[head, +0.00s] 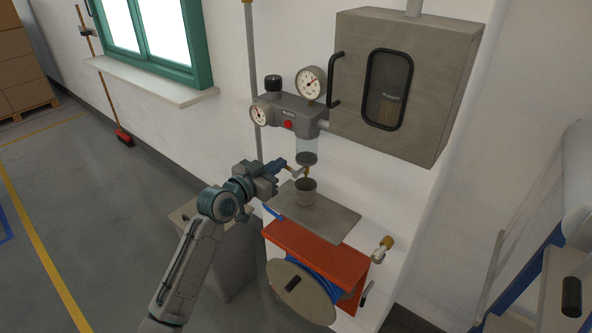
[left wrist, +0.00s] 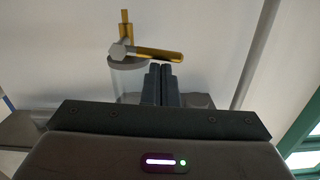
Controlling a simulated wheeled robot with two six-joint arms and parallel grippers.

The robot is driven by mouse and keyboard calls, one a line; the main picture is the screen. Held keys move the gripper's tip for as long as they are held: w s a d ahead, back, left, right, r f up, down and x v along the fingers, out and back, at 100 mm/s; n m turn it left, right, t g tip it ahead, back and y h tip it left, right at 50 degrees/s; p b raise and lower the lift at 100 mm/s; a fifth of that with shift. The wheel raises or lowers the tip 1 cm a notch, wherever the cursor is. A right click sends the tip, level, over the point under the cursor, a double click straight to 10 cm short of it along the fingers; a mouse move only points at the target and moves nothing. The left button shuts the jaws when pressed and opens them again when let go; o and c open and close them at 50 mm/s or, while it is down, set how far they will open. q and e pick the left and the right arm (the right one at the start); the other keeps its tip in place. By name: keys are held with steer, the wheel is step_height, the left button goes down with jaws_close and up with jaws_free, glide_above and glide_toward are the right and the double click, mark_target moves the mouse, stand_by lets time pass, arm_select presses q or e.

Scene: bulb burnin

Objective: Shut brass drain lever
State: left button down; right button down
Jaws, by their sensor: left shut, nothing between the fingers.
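The brass drain lever (left wrist: 158,54) shows in the left wrist view as a bar reaching right from a grey fitting under the clear filter bowl. A brass outlet (left wrist: 126,28) stands beyond it. My left gripper (left wrist: 164,68) is shut and empty, with its fingertips just beside the lever; I cannot tell whether they touch it. In the head view my left gripper (head: 296,172) is below the filter bowl (head: 306,149), and the lever is small and partly hidden by it. My right gripper is not in view.
A grey cup (head: 305,191) stands on a shelf plate (head: 331,216) below the outlet. The regulator unit (head: 288,114) with two gauges is above, and a grey cabinet (head: 435,60) is at its right. A red hose reel bracket (head: 315,251) hangs below the shelf.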

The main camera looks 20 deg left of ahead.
arm_select(q)
steer(key=shift+a+f, duration=0.1)
steer(key=shift+f, duration=0.15)
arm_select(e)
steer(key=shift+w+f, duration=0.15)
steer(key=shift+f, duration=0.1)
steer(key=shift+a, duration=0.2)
arm_select(q)
steer(key=shift+r, duration=0.1)
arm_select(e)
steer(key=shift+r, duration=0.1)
